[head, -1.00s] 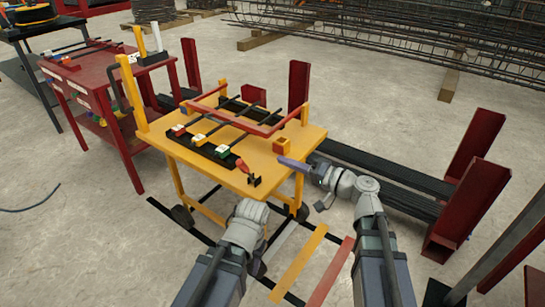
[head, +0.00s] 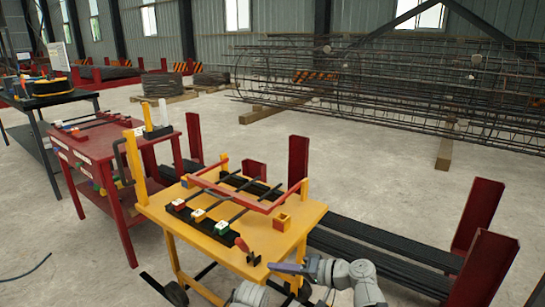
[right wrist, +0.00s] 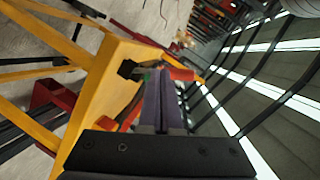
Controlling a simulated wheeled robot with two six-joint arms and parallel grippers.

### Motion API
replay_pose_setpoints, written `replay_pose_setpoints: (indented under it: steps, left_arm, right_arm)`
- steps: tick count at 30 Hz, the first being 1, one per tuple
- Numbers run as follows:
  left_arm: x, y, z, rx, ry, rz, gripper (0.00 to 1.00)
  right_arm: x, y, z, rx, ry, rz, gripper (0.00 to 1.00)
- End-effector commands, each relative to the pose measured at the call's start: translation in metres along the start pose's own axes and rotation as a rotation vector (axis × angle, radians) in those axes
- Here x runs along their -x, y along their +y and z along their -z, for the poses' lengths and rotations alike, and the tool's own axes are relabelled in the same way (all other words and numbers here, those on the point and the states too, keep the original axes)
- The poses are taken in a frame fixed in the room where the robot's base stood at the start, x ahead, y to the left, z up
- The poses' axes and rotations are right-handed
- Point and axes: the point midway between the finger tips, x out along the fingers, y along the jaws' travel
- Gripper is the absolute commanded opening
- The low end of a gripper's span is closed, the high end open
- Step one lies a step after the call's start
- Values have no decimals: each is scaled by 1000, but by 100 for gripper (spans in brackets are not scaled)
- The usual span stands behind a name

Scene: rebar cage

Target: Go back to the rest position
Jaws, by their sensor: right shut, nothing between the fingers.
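My right gripper (head: 275,266) is by the near right edge of the yellow table (head: 238,256), pointing left, its dark fingers pressed together with nothing between them. In the right wrist view my right gripper (right wrist: 162,80) also shows shut and empty, with the yellow table (right wrist: 97,92) beside and beyond it. I cannot tell whether the fingers touch the table. My right arm (head: 355,275) is at the bottom of the head view. Only a grey link of my left arm (head: 250,294) shows at the bottom edge; my left gripper is out of view.
A red cart (head: 92,147) stands to the left. Black bars between red posts (head: 470,218) lie to the right. Rebar cages (head: 380,80) lie behind.

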Motion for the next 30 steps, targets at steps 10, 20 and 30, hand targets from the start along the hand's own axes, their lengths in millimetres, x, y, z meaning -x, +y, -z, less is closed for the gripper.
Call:
replay_pose_setpoints:
  steps: [10,20,30]
  left_arm:
    - [0,0,0,0,0,0,50]
    - [0,0,0,0,0,0,50]
    - [56,-6,-3,1,0,-2,50]
  right_arm:
    - [-16,78,-152,151,-575,-609,0]
    - [34,111,-182,277,-768,-1072,0]
    - [64,65,-158,307,-787,-1193,0]
